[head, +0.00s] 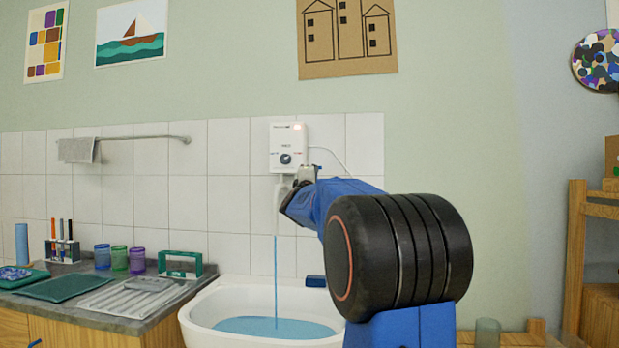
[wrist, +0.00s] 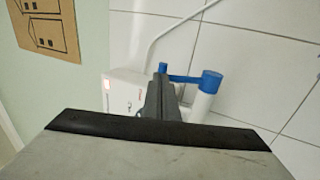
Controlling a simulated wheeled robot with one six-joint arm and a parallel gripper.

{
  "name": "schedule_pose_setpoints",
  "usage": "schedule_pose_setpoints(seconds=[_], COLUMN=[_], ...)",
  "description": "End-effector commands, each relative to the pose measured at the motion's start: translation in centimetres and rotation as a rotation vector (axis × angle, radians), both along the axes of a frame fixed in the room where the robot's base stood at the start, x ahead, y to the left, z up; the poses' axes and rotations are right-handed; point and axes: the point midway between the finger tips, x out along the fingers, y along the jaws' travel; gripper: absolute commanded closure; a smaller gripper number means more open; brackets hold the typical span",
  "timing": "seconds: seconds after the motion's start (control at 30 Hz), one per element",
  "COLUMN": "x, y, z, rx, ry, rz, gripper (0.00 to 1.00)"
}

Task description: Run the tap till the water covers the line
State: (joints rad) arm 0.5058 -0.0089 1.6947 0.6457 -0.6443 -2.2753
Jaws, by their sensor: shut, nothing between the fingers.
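A white wall-mounted water unit (head: 288,147) with a dark round knob hangs on the tiles above the white basin (head: 205,307). A thin blue stream (head: 276,262) falls from below the unit into blue water (head: 265,328) in the basin. No line shows on the basin's visible inside; the near part is cut off and partly behind my arm. My gripper (head: 299,180) is just below the unit. In the wrist view its shut, empty fingers (wrist: 162,82) are right beside a blue lever (wrist: 193,78) on a white pipe; I cannot tell if they touch it.
A counter (head: 140,322) left of the basin holds a ribbed draining tray (head: 133,300), several coloured cups (head: 119,258) and a green rack (head: 181,264). A towel rail (head: 150,137) is on the wall. A wooden shelf (head: 576,250) stands at right. A white cable runs from the unit.

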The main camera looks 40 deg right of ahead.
Motion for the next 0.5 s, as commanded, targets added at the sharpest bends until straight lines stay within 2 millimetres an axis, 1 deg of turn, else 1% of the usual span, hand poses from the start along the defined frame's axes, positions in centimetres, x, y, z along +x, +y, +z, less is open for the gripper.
schedule_pose_setpoints(seconds=[0.17,0.5], x=[-0.2,1.1], y=[-0.7,-2.5], z=[1.0,2.8], rx=[-0.001,-0.002], ry=[-0.002,-0.001], rz=[-0.001,0.000], gripper=[1.00,1.00])
